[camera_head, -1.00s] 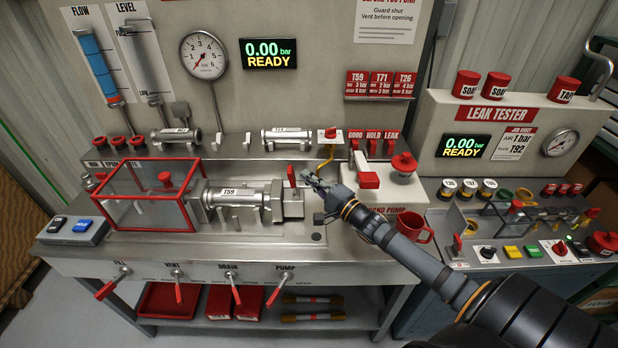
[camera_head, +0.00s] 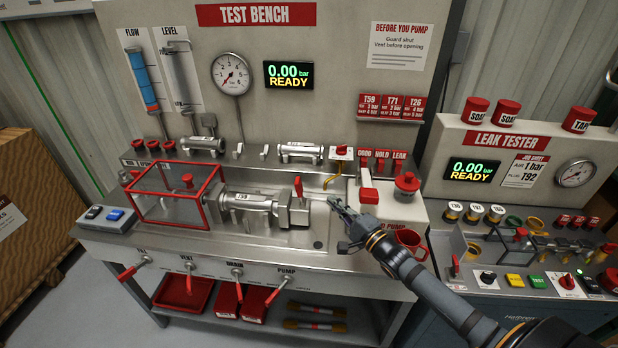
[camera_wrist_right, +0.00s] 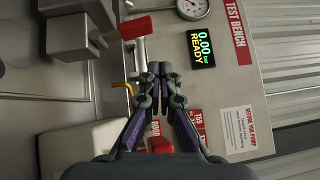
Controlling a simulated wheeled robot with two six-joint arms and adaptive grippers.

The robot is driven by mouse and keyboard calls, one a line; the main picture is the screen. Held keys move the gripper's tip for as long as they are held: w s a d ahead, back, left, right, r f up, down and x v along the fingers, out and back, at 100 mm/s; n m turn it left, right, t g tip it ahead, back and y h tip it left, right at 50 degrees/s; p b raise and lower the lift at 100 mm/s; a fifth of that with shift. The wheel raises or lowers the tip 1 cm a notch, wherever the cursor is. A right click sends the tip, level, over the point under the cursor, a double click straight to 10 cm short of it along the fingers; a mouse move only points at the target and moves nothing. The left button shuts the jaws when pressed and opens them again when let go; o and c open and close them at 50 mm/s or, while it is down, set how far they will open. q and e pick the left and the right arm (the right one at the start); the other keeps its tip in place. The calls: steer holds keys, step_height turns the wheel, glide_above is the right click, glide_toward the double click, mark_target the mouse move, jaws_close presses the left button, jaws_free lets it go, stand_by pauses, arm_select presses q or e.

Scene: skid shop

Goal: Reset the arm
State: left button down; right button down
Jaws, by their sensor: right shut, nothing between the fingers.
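My right gripper (camera_head: 338,204) is shut and empty. In the head view it hangs over the right end of the test bench, right of the clamp with the red lever (camera_head: 298,187). In the right wrist view its fingers (camera_wrist_right: 160,72) meet in front of the bench's back panel. The right arm (camera_head: 430,285) comes in from the lower right. My left gripper is not in view.
The bench bears the T59 part (camera_head: 247,205) beside a red-framed clear guard (camera_head: 170,197). The hand pump (camera_head: 392,203) and a red mug (camera_head: 410,240) stand close to my right gripper. The leak tester (camera_head: 500,150) is at right.

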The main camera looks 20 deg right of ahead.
steer(key=s+a+f+n+g+h, duration=0.4)
steer(key=s+a+f+n+g, duration=0.3)
steer(key=f, duration=0.3)
steer(key=s+f+n+g+h, duration=0.1)
steer(key=s+f+n+g, duration=0.2)
steer(key=s+n+g, duration=1.1)
steer(key=s+d+f+m+t, duration=0.1)
steer(key=s+f+m+t, duration=0.15)
steer(key=f, duration=0.95)
steer(key=s+d+f+m+t, duration=0.1)
steer(key=s+f+t, duration=0.15)
steer(key=f, duration=1.05)
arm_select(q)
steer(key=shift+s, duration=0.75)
arm_select(e)
steer(key=s+d+f+g, duration=0.1)
steer(key=s+f, duration=1.7)
steer(key=s, duration=0.1)
steer(key=shift+s+g, duration=0.3)
steer(key=shift+s, duration=0.05)
